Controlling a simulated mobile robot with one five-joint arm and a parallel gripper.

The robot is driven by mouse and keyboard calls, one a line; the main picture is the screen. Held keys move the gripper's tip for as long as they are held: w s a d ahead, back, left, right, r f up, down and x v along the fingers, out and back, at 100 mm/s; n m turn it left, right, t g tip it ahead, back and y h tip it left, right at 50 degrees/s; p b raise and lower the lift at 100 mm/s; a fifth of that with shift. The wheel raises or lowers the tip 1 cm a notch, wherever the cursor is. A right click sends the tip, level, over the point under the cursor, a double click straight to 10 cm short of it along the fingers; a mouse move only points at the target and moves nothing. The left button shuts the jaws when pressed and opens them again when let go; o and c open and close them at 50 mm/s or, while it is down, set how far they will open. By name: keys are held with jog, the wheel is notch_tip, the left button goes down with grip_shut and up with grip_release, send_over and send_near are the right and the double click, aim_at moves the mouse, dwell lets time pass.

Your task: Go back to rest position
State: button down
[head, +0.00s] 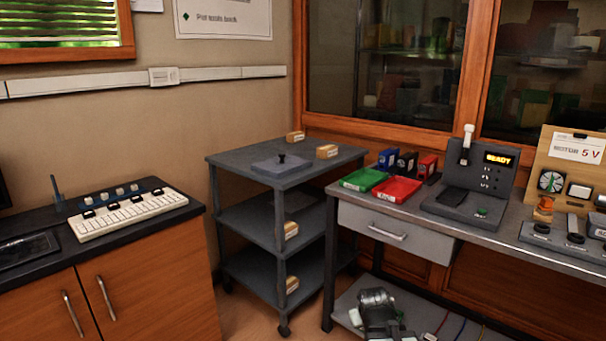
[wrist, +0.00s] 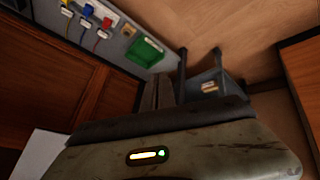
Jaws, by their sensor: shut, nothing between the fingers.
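My gripper (wrist: 158,88) shows in the wrist view as two dark fingers side by side, pressed together with nothing between them. It points away from the khaki housing along the bottom of that view and is clear of the things around it. In the head view I cannot clearly make out the gripper; a grey, jointed shape low at the bottom centre is too unclear to name for sure.
A grey three-shelf cart (head: 222,160) stands left of the metal workbench (head: 345,192), which carries a green tray (head: 363,179), a red tray (head: 397,189) and a READY device (head: 497,160). A wooden cabinet (head: 150,285) is at left. Floor shows between cabinet and bench.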

jog(key=s+a+f+m+g+y+p, duration=0.1)
jog(key=s+a+f+m+g+y, duration=0.15)
jog(key=s+g, duration=0.8)
notch_tip(320, 180, up, 32)
jog(key=s+t+p, duration=0.2)
jog(key=t+p, duration=0.1)
jog(key=p, duration=3)
jog(key=shift+s+a+r+t+h, duration=0.25)
jog(key=shift+s+a+t+h, duration=0.1)
jog(key=shift+s+h, duration=0.1)
jog(key=shift+f, duration=0.15)
